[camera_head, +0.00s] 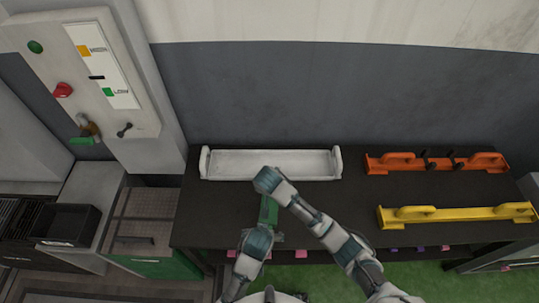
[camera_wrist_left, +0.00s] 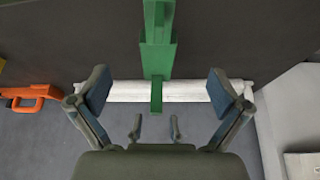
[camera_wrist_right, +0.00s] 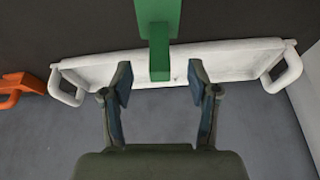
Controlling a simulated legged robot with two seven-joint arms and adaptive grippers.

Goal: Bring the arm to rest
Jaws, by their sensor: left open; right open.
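My left gripper (camera_wrist_left: 158,90) is open, its two fingers spread wide in the left wrist view. A green bar-like piece (camera_wrist_left: 158,45) reaches down between them, with a gap on each side. My right gripper (camera_wrist_right: 160,82) is open too, its fingers closer together. The green piece (camera_wrist_right: 158,40) also shows between them, clear of both fingertips. In the head view the green piece (camera_head: 268,211) shows between my two forearms over the dark table. My right arm crosses toward the white tray there; the fingertips of both grippers are hidden in that view.
A white tray (camera_head: 205,163) lies at the back of the dark table (camera_head: 215,215). An orange handled bar (camera_head: 435,169) and a yellow handled bar (camera_head: 455,213) lie to the right. A control panel (camera_head: 90,60) is on the left, above a black bin (camera_head: 65,223).

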